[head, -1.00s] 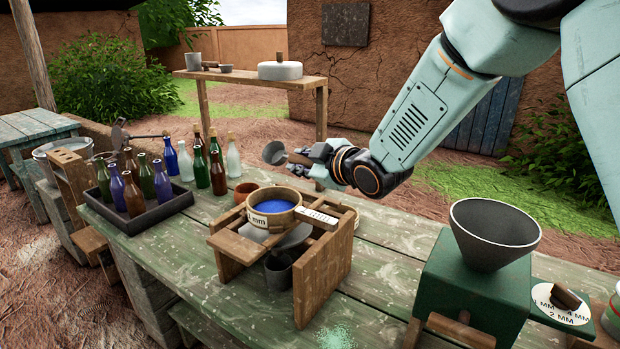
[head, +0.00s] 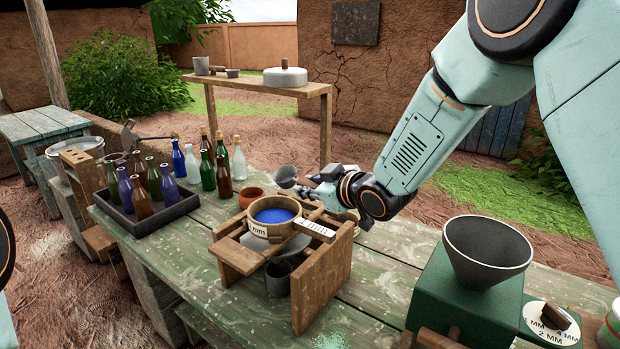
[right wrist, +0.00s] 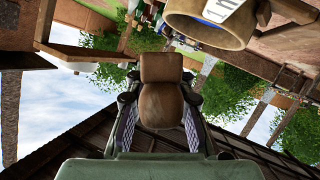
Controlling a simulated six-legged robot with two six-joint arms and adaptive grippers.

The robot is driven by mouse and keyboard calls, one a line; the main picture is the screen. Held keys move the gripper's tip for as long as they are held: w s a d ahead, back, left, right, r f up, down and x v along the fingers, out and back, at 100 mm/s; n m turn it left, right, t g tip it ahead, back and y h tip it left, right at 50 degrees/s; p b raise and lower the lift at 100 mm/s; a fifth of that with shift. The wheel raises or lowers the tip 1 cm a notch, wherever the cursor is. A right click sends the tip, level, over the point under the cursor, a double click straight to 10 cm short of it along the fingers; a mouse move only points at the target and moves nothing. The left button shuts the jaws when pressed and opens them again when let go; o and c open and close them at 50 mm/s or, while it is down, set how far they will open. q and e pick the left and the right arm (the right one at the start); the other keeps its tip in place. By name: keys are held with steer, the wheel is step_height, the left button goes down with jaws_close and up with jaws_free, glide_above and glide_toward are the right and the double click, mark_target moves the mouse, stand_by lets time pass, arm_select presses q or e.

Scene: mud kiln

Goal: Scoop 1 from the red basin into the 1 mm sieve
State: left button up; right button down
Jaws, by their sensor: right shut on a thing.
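The 1 mm sieve (head: 258,232) is a round wooden ring with a "1 mm" label and blue grains (head: 274,215) inside. It rests on a wooden stand (head: 322,277) on the green table. My right gripper (head: 312,190) is shut on the wooden handle of a small grey metal scoop (head: 286,174), just behind and above the sieve. The scoop's contents cannot be told. My left gripper is out of view.
A grey cup (head: 277,279) stands under the sieve. A small terracotta pot (head: 250,197) and a tray (head: 150,222) of bottles stand left. A green grinder with a grey funnel (head: 487,249) stands right. A wooden shelf (head: 262,85) rises behind.

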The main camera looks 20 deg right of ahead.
steer(key=shift+r+m+g+y+p, duration=0.4)
steer(key=shift+r+m+p, duration=0.6)
steer(key=shift+p, duration=1.5)
steer(key=shift+d+r+m+y+p, duration=0.2)
steer(key=shift+m+y+p, duration=0.1)
steer(key=shift+p, duration=0.4)
steer(key=shift+a, duration=0.1)
steer(key=shift+f, duration=0.1)
